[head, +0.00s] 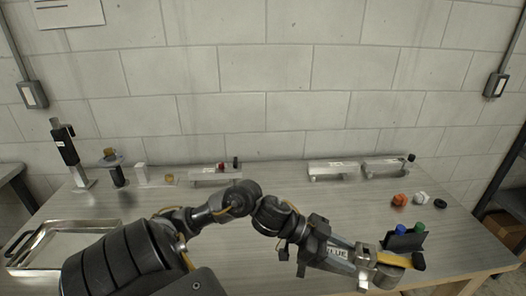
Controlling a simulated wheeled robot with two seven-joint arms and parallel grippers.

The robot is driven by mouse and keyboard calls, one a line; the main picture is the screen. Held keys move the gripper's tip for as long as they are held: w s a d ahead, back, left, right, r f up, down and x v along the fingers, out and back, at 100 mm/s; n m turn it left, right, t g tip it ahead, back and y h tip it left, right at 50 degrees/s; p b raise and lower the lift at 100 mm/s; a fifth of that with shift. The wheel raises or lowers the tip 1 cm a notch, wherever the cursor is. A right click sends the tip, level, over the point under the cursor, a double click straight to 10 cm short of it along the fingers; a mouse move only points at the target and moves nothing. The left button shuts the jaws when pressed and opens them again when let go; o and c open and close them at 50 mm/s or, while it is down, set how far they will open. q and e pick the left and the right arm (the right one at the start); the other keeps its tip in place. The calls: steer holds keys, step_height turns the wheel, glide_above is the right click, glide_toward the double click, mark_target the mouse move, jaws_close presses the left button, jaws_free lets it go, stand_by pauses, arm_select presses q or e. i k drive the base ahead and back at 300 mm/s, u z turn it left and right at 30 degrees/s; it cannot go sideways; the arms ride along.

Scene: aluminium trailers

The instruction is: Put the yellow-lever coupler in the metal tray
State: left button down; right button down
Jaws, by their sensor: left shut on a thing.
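My left gripper (408,253) reaches across to the right side of the bench. It is shut on a part with a yellow piece (393,259), which looks like the lever of the yellow-lever coupler. The dark fingers hide much of that part, so its full shape cannot be told. The metal tray (34,268), a shallow bright tray with raised rims, lies at the left front of the bench, far from this gripper. My arm covers its right side. My right gripper is not in view.
Blue (401,230) and green (419,229) pieces show just behind the left gripper. Orange (399,199), white (420,197) and black (440,204) pieces lie farther back. Metal bars (333,170) and upright parts (66,150) line the back edge. The middle bench behind my arm is clear.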

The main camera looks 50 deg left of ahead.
mark_target(77, 250)
steer(key=i, duration=1.15)
steer(key=u, duration=1.8)
